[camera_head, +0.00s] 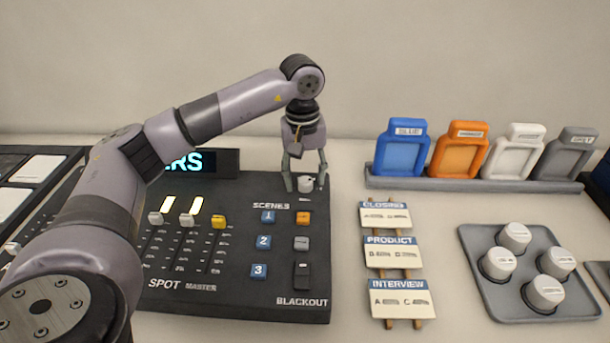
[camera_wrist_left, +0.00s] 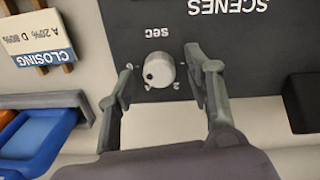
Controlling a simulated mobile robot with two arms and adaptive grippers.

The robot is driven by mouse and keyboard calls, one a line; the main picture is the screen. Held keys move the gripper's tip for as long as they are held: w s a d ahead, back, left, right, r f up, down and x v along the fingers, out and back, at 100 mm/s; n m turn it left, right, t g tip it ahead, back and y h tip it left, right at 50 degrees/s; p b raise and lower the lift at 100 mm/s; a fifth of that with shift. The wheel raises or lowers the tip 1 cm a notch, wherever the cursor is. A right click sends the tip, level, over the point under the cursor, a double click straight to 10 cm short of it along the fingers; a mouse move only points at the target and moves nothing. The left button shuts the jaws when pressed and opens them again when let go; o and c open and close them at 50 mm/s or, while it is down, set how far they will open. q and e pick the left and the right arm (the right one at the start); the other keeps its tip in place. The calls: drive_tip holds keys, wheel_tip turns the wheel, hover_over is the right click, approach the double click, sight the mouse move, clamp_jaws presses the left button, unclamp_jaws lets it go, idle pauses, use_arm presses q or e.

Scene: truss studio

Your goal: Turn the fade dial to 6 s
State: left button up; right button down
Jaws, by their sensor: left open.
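The fade dial is a small pale round knob (camera_head: 306,184) at the top right of the dark lighting console (camera_head: 262,291). In the left wrist view the dial (camera_wrist_left: 159,69) shows a dark dot toward its lower left. The letters SEC appear upside down above it, with small marks around it; a 2 seems to sit at its lower right. My left gripper (camera_head: 305,181) is open, pointing down over the dial. In the left wrist view its fingers (camera_wrist_left: 161,66) stand on both sides of the dial, with gaps visible. My right gripper is in neither view.
Scene buttons (camera_head: 302,243) and faders (camera_head: 188,219) lie in front of the dial on the console. Scene cards (camera_head: 387,253) stand to its right. Coloured frames (camera_head: 402,149) sit in a grey rack (camera_head: 470,184). A grey tray (camera_head: 487,302) holds several white cylinders.

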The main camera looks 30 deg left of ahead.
sight(303, 179)
use_arm(q)
wheel_tip(303, 179, up, 12)
drive_tip(key=shift+a+f, duration=0.15)
drive_tip(key=shift+s, duration=0.1)
idle(0.5)
